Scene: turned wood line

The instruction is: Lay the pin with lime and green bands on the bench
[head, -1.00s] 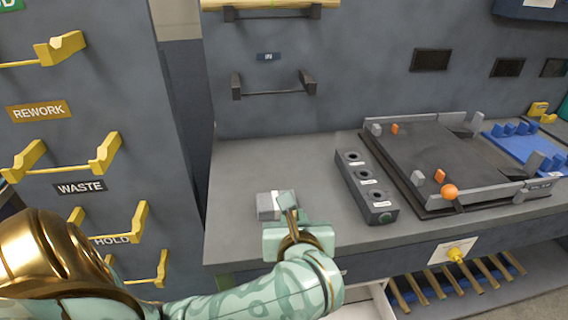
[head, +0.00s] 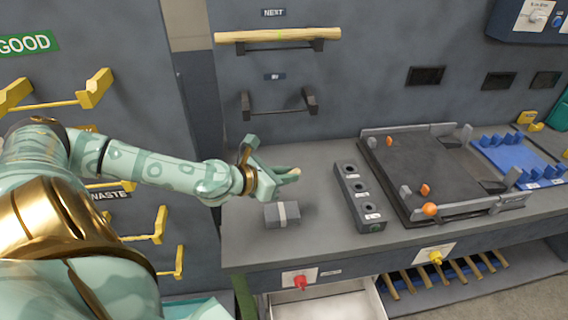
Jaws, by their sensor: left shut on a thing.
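My left gripper (head: 285,178) is in the middle of the head view, above the bench (head: 310,228) and behind the grey block. The rest of the pin is hidden by the gripper, and I cannot make out any lime or green bands. A grey block (head: 273,215) with a pale strip across it sits on the bench, just below and apart from the gripper. My right gripper is not in view.
A long wooden rod (head: 280,35) rests on upper wall hooks; the lower wall rack (head: 280,112) is empty. Bare bench lies around the grey block. An open drawer (head: 330,303) is below.

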